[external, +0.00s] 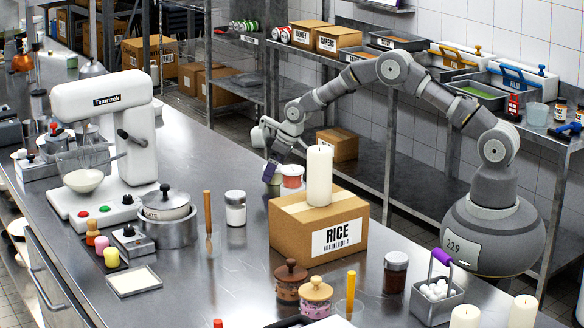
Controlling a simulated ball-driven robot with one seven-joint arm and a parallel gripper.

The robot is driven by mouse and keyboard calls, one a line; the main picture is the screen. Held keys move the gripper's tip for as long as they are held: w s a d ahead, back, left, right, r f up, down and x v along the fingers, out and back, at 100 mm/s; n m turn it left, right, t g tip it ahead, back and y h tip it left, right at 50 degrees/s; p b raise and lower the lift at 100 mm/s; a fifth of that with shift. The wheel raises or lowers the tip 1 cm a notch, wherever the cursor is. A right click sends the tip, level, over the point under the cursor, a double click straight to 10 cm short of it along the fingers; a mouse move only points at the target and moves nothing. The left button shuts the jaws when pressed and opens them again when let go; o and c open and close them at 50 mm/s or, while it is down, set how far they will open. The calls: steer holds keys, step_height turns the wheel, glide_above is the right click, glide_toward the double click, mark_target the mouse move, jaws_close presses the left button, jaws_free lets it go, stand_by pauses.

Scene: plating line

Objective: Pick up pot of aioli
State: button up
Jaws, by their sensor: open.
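My gripper (271,168) points down over the table behind the rice box, with its jaws open. Its fingers are directly at a small pale pot (268,188), which they partly cover. I cannot read a label on this pot, nor tell whether the fingers touch it. A second small pot with red contents (292,177) stands close on its right, partly hidden by the rice box. No pot can be read as aioli from here.
The rice box (290,236) with a tall white candle (320,176) on it stands just in front of my gripper. A white-lidded jar (235,208) stands to the left, beyond it a white mixer (100,100). The tabletop behind the jar is clear.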

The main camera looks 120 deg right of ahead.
steer(key=c, duration=1.1)
steer(key=shift+o, duration=0.2)
steer(key=shift+r, duration=0.1)
